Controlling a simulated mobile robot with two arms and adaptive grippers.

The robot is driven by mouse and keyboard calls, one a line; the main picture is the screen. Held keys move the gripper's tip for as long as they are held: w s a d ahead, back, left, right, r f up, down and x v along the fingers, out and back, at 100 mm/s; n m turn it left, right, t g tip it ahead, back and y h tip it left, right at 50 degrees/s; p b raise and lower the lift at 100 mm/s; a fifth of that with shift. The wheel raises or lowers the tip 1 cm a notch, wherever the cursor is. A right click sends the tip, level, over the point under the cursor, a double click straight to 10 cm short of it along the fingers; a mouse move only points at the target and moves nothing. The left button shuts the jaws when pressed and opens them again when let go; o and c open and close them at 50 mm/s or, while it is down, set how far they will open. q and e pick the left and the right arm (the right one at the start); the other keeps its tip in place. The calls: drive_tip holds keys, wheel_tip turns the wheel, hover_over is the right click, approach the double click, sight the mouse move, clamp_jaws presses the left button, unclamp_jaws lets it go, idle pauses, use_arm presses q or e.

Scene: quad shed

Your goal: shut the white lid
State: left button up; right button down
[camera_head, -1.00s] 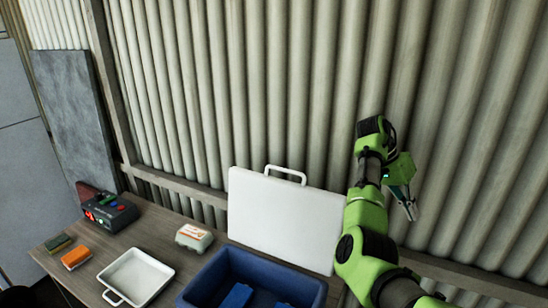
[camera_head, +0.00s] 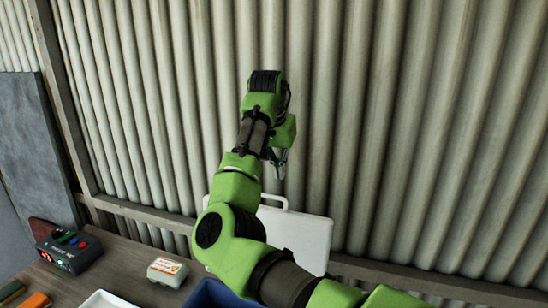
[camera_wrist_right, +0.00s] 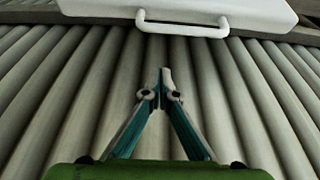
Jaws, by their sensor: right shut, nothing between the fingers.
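The white lid (camera_head: 304,238) stands upright at the back of the blue box (camera_head: 211,295), close to the corrugated wall. My right arm hides its left part and much of the box in the head view. The lid's white handle also shows along its edge in the right wrist view (camera_wrist_right: 182,27). My right gripper (camera_head: 280,169) is above the lid's top edge near the handle, apart from it. In the right wrist view the fingertips (camera_wrist_right: 163,78) meet with nothing between them, and corrugated wall shows behind them. My left gripper is not in view.
On the wooden table are a black device with coloured buttons (camera_head: 69,249), a small white and orange carton (camera_head: 167,271), a white tray (camera_head: 107,301) and an orange block (camera_head: 37,301). The corrugated wall (camera_head: 400,130) stands close behind the table.

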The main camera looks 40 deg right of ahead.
drive_tip(key=a+f+p, duration=0.1)
drive_tip(key=f, duration=0.1)
drive_tip(key=s+a+f+p, duration=0.1)
drive_tip(key=f+p, duration=0.1)
drive_tip(key=shift+a+p, duration=0.3)
drive_tip(key=shift+a, duration=0.1)
drive_tip(key=shift+w, duration=0.1)
drive_tip(key=shift+d+f, duration=0.15)
drive_tip(key=shift+d, duration=0.05)
